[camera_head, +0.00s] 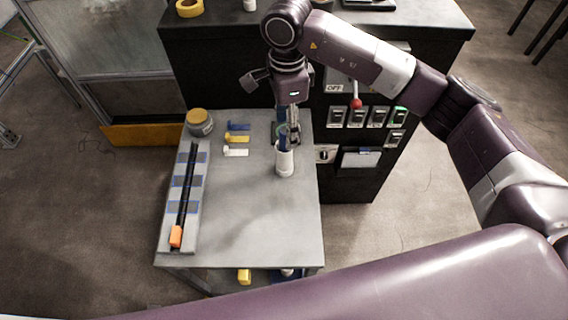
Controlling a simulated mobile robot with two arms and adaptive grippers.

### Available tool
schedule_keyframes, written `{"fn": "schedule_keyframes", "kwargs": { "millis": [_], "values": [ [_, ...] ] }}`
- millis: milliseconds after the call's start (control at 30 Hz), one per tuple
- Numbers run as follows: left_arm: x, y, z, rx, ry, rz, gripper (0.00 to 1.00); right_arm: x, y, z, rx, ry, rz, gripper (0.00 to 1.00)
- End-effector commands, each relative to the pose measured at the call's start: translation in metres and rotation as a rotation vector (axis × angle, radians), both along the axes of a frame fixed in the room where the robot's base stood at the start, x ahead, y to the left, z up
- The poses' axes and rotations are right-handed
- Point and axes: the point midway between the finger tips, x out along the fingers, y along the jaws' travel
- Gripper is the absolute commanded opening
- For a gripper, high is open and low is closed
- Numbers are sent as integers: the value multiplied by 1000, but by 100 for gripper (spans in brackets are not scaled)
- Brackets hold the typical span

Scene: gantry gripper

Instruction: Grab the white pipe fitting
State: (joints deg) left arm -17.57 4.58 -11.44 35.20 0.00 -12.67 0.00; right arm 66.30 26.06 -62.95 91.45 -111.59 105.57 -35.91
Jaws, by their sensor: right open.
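A small white piece (236,152), which looks like the white pipe fitting, lies on the grey table (250,215), nearest the front in a short row. A yellow piece (238,139) and a blue piece (239,127) lie just behind it. My right gripper (288,136) points down over the table's right side, to the right of the row and apart from the white piece. It is open, though its fingers are small and partly hidden. A white cylinder (285,163) stands upright right by the fingertips; I cannot tell whether they touch. My left gripper is out of view.
A grey rail panel with an orange block (176,236) lies along the table's left side. A yellow-topped round container (200,121) stands at the back left. A black cabinet with switches (365,117) stands behind and right. The table's front middle is clear.

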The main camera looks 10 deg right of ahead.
Motion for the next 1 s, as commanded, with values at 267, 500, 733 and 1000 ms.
{"fn": "schedule_keyframes", "kwargs": {
  "millis": [267, 500, 733, 1000],
  "values": [
    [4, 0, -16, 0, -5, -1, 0, -1, 0, -26, 0, 3, 0, 54],
    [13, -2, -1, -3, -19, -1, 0, -1, 2, -50, 0, 5, -1, 54],
    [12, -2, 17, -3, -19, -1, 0, -2, 5, -84, 0, 5, -1, 54],
    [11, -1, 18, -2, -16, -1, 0, -1, 5, -97, 0, -1, 0, 54]
  ]
}}
